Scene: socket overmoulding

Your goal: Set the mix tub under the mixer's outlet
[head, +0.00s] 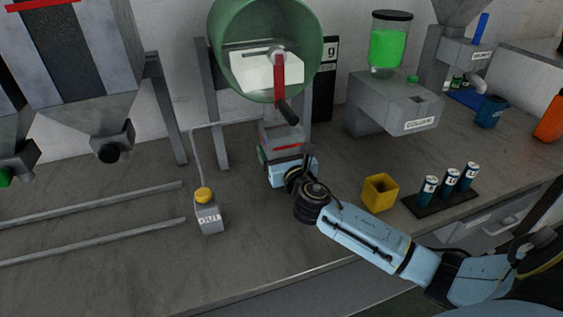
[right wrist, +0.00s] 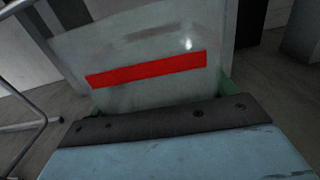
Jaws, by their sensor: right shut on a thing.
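The mixer (head: 217,70) is a big green drum on grey legs at the back of the bench, with a red-handled lever at its front. The mix tub (head: 284,133) is a grey box with a red band, just below the drum's front. The tub's wall and red band (right wrist: 147,70) fill the middle of the right wrist view. My right gripper (head: 266,157) is shut on the tub, its fingers mostly hidden from the head camera. I cannot tell whether the tub touches the bench or hangs just above it. My left gripper is not in view.
A grey OUT button box (head: 208,217) with a yellow button stands left of the tub. A yellow cup (head: 380,192) and a rack of blue cylinders (head: 429,190) stand to the right, below the colour dispenser (head: 393,105). Two rails (head: 95,243) lie at left. The front middle bench is clear.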

